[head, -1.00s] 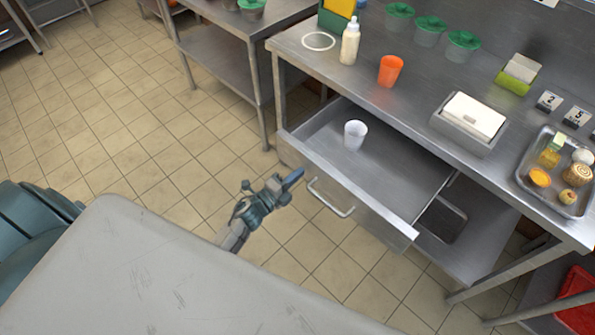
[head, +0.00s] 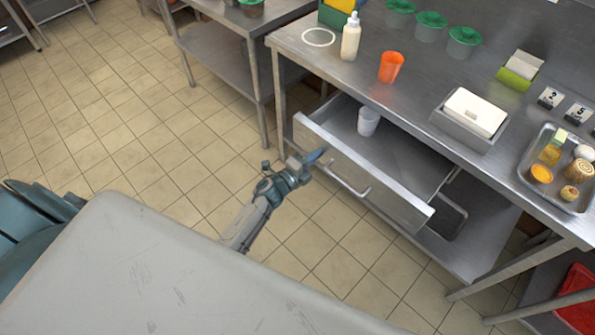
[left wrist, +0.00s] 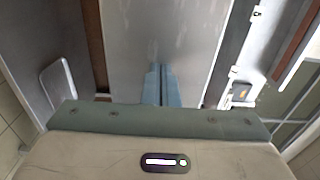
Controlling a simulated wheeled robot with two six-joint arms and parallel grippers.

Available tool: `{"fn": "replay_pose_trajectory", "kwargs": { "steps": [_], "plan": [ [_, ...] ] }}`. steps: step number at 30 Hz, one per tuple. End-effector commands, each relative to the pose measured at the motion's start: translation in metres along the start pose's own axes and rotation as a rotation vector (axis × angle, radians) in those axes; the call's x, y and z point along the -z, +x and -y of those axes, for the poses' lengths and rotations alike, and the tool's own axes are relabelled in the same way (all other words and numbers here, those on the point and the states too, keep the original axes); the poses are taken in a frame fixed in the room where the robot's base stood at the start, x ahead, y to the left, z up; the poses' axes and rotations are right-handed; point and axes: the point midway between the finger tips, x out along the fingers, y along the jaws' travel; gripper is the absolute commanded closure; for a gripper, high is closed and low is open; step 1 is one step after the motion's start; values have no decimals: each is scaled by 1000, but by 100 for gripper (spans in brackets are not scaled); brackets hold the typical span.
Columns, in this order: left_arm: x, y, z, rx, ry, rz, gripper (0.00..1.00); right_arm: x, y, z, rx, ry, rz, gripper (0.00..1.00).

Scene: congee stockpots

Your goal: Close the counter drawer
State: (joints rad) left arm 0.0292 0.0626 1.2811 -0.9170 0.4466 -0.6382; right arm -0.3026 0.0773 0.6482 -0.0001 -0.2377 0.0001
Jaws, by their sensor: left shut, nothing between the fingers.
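The counter drawer (head: 375,185) is a grey metal drawer under the steel counter, standing partly open with its inside showing. Its front has a bar handle (head: 345,182). A white cup (head: 368,121) stands inside it, toward the far left. My left gripper (head: 318,156) is shut and empty, its blue-grey fingertips at the left part of the drawer front, left of the handle. I cannot tell for certain whether they touch. In the left wrist view the shut fingers (left wrist: 160,86) point at a grey metal surface. My right gripper is out of view.
The counter (head: 425,85) above holds an orange cup (head: 391,67), a white bottle (head: 350,37), a grey box (head: 468,118) and a food tray (head: 560,172). A lower shelf (head: 465,245) lies beneath. Tiled floor is open to the left.

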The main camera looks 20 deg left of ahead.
Motion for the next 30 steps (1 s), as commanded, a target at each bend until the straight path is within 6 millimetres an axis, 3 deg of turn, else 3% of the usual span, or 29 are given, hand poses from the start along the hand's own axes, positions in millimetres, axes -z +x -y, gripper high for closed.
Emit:
{"fn": "replay_pose_trajectory", "kwargs": {
  "steps": [1,9,17,24,30],
  "plan": [
    [0,17,-1,4,-1,1,100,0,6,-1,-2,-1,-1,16],
    [0,90,-3,3,0,0,100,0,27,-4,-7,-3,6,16],
    [0,137,-3,3,-1,0,100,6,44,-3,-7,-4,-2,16],
    [0,172,-3,1,0,0,100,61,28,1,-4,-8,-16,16],
    [0,190,-2,0,-1,0,100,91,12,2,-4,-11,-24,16]
  ]
}}
